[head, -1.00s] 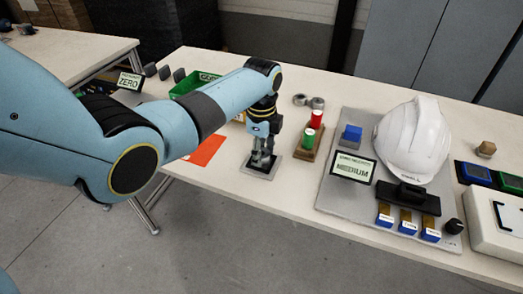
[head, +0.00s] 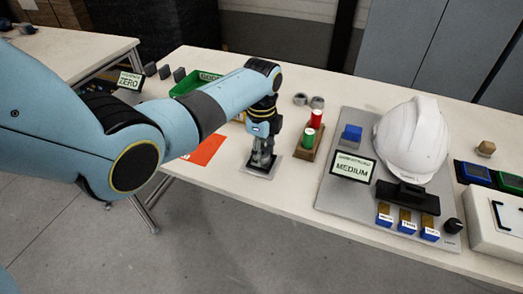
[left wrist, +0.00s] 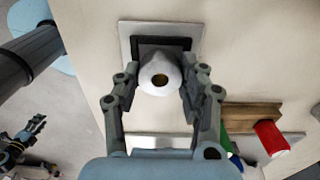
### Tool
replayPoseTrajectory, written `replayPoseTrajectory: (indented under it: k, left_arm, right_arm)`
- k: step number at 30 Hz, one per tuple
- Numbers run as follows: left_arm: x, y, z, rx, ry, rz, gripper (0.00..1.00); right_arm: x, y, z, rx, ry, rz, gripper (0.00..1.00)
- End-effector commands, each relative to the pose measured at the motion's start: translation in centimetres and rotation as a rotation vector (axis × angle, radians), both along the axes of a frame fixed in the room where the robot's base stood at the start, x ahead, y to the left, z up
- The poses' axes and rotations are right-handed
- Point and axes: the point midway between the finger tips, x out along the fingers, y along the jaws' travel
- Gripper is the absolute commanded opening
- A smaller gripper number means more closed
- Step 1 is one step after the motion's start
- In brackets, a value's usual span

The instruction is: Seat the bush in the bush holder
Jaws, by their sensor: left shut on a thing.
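The bush (left wrist: 160,75) is a pale ring-shaped piece with a dark central hole, seen in the left wrist view. My left gripper (left wrist: 160,88) is shut on it, one finger at each side. The bush holder (left wrist: 125,38) is a grey square plate with a black square part in the middle; it also shows under the gripper in the head view (head: 272,172). The bush is over the front part of the black square. Whether it touches or sits inside cannot be told. In the head view my left gripper (head: 262,160) points straight down and hides the bush.
A wooden stand with green (head: 308,138) and red (head: 316,119) cylinders stands close to the right of the gripper. An orange sheet (head: 204,150) lies to the left. A grey mat (head: 330,195) carries a white helmet (head: 412,140). My right gripper (left wrist: 24,140) shows small in the left wrist view.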

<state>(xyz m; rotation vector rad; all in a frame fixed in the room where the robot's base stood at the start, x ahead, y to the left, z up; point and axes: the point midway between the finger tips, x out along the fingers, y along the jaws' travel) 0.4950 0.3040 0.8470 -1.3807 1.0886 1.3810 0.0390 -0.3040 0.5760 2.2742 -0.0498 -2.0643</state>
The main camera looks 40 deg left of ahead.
Motion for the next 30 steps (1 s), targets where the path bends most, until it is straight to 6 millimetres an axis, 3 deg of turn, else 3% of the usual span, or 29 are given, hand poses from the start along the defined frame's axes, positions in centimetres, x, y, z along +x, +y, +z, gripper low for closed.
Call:
replayPoseTrajectory:
  k: [30]
  left_arm:
    - [0.03, -0.01, -0.7, 0.0, -0.001, 0.0, 0.17]
  right_arm:
    - [0.02, -0.41, -0.37, -0.005, 0.0, 0.002, 0.4]
